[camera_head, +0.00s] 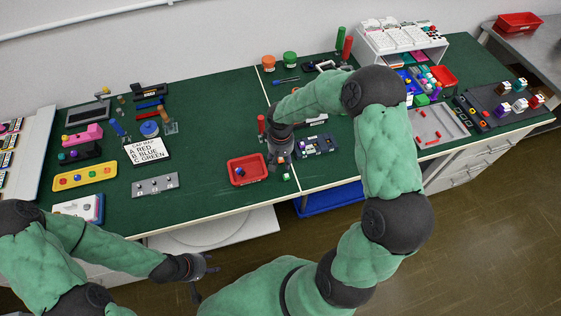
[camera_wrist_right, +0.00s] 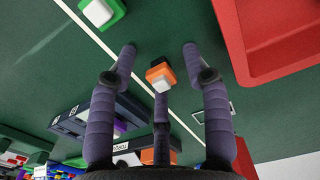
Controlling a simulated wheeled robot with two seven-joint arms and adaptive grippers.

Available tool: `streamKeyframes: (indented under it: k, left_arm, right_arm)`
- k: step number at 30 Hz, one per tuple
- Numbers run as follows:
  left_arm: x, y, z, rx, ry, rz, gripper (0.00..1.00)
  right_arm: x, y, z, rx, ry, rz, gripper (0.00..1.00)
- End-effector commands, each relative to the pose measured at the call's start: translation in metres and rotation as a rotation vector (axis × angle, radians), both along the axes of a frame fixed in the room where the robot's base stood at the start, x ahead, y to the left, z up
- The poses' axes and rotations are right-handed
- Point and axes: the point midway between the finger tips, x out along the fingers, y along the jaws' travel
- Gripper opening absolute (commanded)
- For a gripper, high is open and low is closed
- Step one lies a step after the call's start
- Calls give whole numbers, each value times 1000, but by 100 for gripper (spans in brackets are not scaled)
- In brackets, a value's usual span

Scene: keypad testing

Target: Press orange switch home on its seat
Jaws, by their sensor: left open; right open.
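The orange switch (camera_wrist_right: 160,73), an orange block with a white cap, shows in the right wrist view between the spread fingers of my right gripper (camera_wrist_right: 159,54). The fingers are open; whether any touches it is not clear. In the head view my right gripper (camera_head: 279,156) points down beside the red tray, and an orange spot (camera_head: 281,161) shows at its fingertips. A dark keypad unit (camera_head: 318,145) with a purple part lies just right of it; in the wrist view it is partly hidden by the fingers. My left gripper (camera_head: 205,268) is open and empty, off the table's front edge.
A green switch with a white cap (camera_wrist_right: 102,14) lies near the orange one. The red tray (camera_head: 233,180) holds small parts, left of my right gripper. A grey switch strip (camera_head: 155,186) and a cap-map card (camera_head: 147,151) lie further left. Bare green tabletop (camera_head: 215,130) lies between.

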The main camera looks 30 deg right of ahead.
Motion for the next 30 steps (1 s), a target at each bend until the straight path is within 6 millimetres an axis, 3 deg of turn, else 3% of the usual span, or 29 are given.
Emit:
streamKeyframes:
  k: [3, 8, 22, 30]
  left_arm:
    - [0, 0, 1, 0, 0, 0, 46]
    - [0, 0, 1, 0, 0, 0, 46]
    - [0, 0, 3, 0, 0, 0, 46]
    - [0, 0, 20, 0, 0, 0, 46]
  right_arm:
    - [0, 0, 1, 0, -1, 0, 49]
    - [0, 0, 1, 0, -1, 0, 8]
    - [0, 0, 6, 0, -1, 0, 7]
    - [1, 0, 38, -1, -4, 2, 7]
